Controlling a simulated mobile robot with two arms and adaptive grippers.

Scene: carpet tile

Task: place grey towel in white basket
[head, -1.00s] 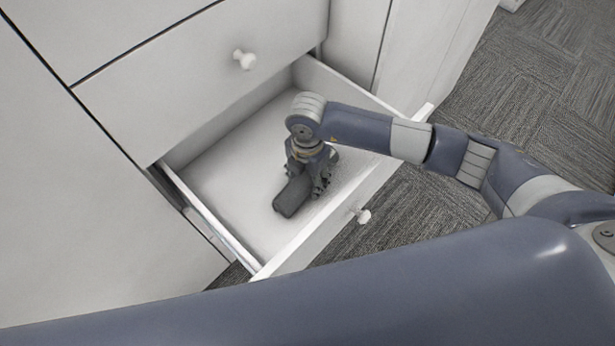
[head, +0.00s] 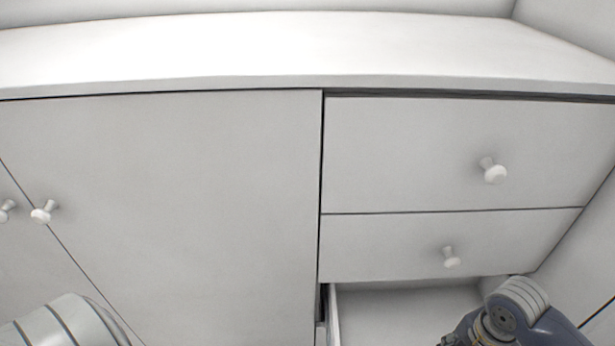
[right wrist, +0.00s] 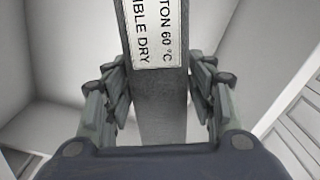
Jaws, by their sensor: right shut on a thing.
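The grey towel (right wrist: 160,105) shows in the right wrist view as a folded dark grey strip with a white care label on it. My right gripper (right wrist: 158,80) has its fingers on both sides of the towel and is shut on it. In the head view only my right wrist shows at the bottom right, over the open drawer (head: 405,318); its fingers and the towel are below the frame. My left gripper is not in view; only a part of my arm shows at the bottom left. No white basket is in view.
A white cabinet with a bare top (head: 270,45) fills the head view. Two closed drawers with an upper knob (head: 494,172) and a lower knob (head: 450,258) sit above the open drawer. Doors with knobs (head: 42,212) are at the left.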

